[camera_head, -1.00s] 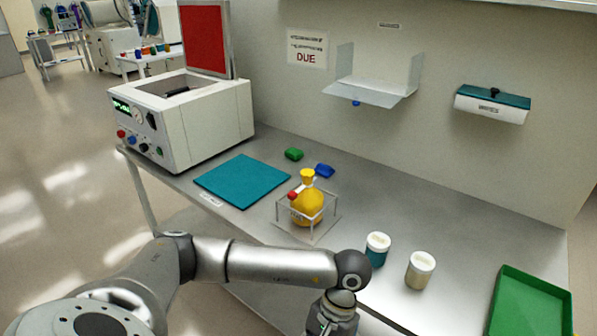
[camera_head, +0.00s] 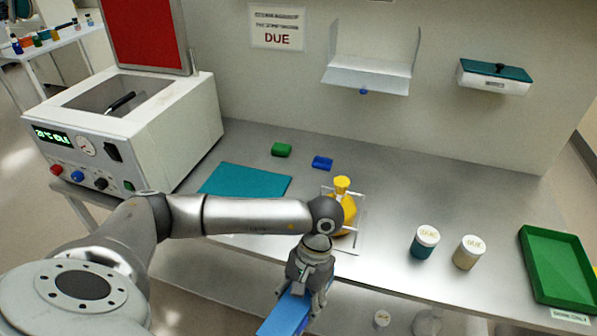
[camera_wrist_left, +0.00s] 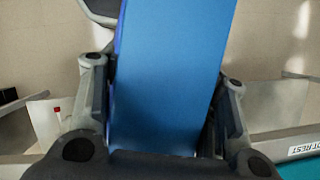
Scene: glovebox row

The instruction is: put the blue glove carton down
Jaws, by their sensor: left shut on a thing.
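The blue glove carton (camera_head: 287,316) is in my left gripper (camera_head: 305,286), low in front of the bench's front edge in the head view. Its lower part is cut off by the frame's bottom edge. In the left wrist view the carton (camera_wrist_left: 168,75) fills the middle, with a finger of the left gripper (camera_wrist_left: 165,110) on each side. The fingers are shut on it. My right gripper is in neither view.
The steel bench (camera_head: 390,200) holds a teal mat (camera_head: 245,180), a yellow flask (camera_head: 345,208) in a clear rack, two lidded jars (camera_head: 424,243) and a green tray (camera_head: 560,290). A white oven-like box (camera_head: 140,125) stands at left. A wall bracket (camera_head: 368,78) looks empty.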

